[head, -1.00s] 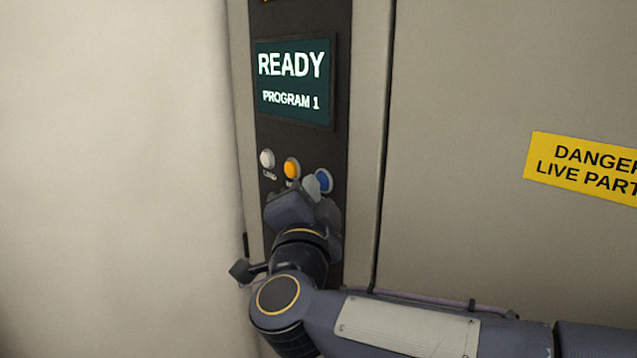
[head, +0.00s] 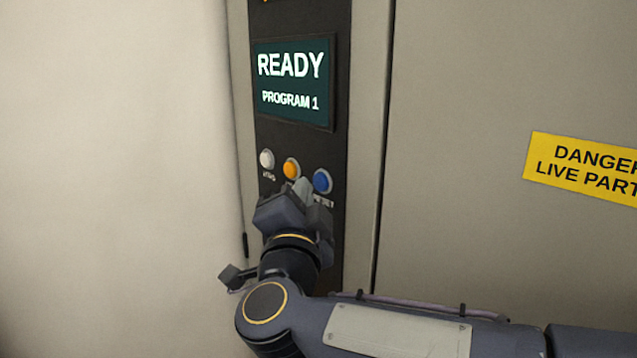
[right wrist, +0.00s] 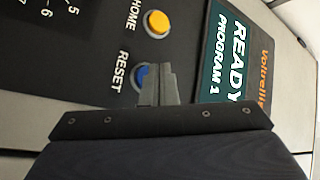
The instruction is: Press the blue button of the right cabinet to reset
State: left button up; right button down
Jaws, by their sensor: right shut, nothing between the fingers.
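The blue button (head: 322,181) sits at the right end of a row on the cabinet's dark control panel (head: 300,148). In the right wrist view the blue button (right wrist: 141,76) is labelled RESET and partly hidden behind my fingers. My right gripper (head: 302,187) is shut and empty, its tips just left of and below the blue button in the head view. The right gripper's tips (right wrist: 160,70) also show in the right wrist view, beside the button. I cannot tell whether they touch the panel. My left gripper is not in view.
An orange button (head: 291,169) and a white button (head: 266,159) sit left of the blue one. The screen (head: 292,82) above reads READY, PROGRAM 1. A yellow danger sign (head: 583,167) is on the cabinet face at right. A pale surface fills the left.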

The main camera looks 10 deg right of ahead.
jog(key=s+a, duration=0.1)
jog(key=a, duration=0.1)
jog(key=s+a, duration=0.2)
dwell(0.3)
dwell(0.5)
